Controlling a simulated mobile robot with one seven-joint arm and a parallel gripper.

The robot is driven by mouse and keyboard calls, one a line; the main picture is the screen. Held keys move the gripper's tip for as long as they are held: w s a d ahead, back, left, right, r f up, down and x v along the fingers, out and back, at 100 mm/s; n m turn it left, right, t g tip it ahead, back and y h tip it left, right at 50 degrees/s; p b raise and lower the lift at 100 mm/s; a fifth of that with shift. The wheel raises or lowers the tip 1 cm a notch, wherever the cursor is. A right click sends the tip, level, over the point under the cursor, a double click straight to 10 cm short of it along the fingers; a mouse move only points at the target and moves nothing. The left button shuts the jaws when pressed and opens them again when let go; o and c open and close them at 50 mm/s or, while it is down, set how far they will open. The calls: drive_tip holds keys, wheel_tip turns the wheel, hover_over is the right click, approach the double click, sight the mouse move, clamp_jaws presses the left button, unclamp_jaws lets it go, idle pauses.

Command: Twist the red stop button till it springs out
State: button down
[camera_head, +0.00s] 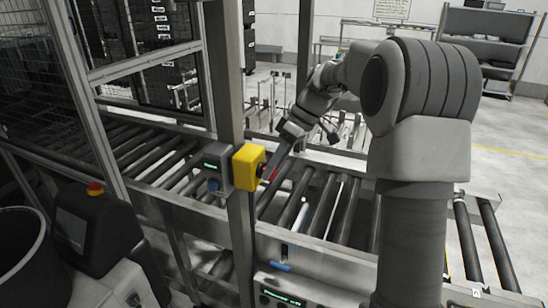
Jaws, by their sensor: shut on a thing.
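A yellow box (247,167) is fixed to the grey upright post. A small bit of red, the stop button (272,175), shows at the box's right side. My gripper (267,168) reaches down from the upper right and its fingertips are at that side of the box, shut on the red button. The fingers hide most of the button, so I cannot tell whether it is in or out.
A grey box (214,172) with a small display sits left of the post. A roller conveyor (300,205) runs below my gripper. A black console with another red button (95,189) stands at lower left. Shelves (480,45) stand at the back right.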

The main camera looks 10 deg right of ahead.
drive_tip(key=shift+w+a+r, duration=0.1)
drive_tip(key=shift+w, duration=0.05)
idle(0.4)
drive_tip(key=shift+c, duration=1.3)
unclamp_jaws()
drive_tip(key=v, duration=1.7)
drive_tip(key=shift+w+d+p, duration=0.25)
drive_tip(key=shift+d+p, duration=0.05)
drive_tip(key=shift+d, duration=0.05)
